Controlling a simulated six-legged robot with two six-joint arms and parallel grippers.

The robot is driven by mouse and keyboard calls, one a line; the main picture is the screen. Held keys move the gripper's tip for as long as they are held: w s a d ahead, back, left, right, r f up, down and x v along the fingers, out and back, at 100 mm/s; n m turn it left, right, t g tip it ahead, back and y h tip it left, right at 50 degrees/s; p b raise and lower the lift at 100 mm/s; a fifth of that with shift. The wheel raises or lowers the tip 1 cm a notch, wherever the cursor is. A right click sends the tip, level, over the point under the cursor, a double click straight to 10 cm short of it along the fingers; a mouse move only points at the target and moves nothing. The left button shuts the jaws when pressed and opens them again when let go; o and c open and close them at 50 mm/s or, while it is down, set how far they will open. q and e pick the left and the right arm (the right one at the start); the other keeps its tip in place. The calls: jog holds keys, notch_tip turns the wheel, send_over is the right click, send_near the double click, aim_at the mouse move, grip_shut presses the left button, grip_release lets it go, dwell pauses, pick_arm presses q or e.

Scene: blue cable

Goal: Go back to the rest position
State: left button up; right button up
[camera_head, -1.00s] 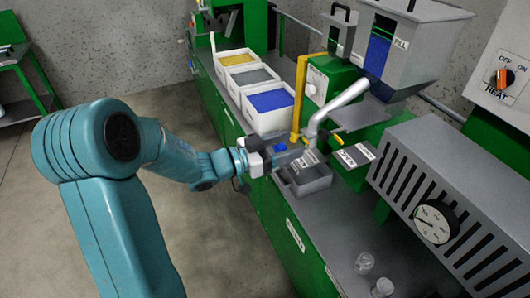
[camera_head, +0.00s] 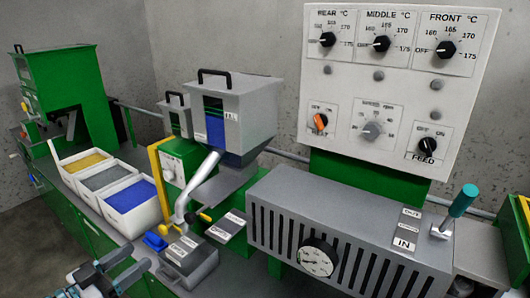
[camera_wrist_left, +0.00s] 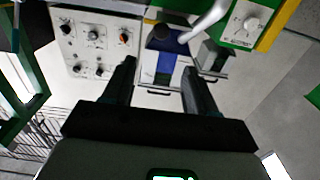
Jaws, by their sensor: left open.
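My left gripper (camera_head: 130,270) shows at the lower left edge of the head view, partly cut off by the frame. In the left wrist view its two dark fingers (camera_wrist_left: 158,80) stand apart with nothing between them. A small blue object (camera_head: 155,241) sits on the bench beside the grey metal box (camera_head: 190,262), a little beyond the gripper and apart from it. My right gripper is not in view.
White bins of yellow (camera_head: 84,162), grey (camera_head: 105,178) and blue (camera_head: 130,196) material line the bench. A grey hopper (camera_head: 235,110), a slotted machine cover (camera_head: 345,225) and a control panel (camera_head: 400,80) stand to the right.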

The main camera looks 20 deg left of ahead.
pick_arm(q)
jog(key=w+d+f+n+g+h+p, duration=0.15)
jog(key=w+d+f, duration=0.25)
jog(key=d, duration=0.5)
jog(key=w+d+f+g+h+p, duration=0.2)
jog(key=w+d+f+h, duration=0.15)
jog(key=d, duration=0.55)
jog(key=s+d+f+n+g+y+p, duration=0.2)
jog(key=s+d+f+g+y, duration=0.15)
jog(key=d+f, duration=0.65)
jog(key=s+a+f+n+g+y, duration=0.1)
jog(key=s+f+n+g+y, duration=0.1)
jog(key=s+f+g, duration=0.7)
jog(key=s+f+y, duration=0.1)
jog(key=s+f, duration=0.4)
jog(key=s, duration=0.2)
jog(key=shift+s+a+f+g, duration=0.15)
jog(key=shift+a+g, duration=0.15)
jog(key=shift+a, duration=0.1)
jog(key=shift+n, duration=0.25)
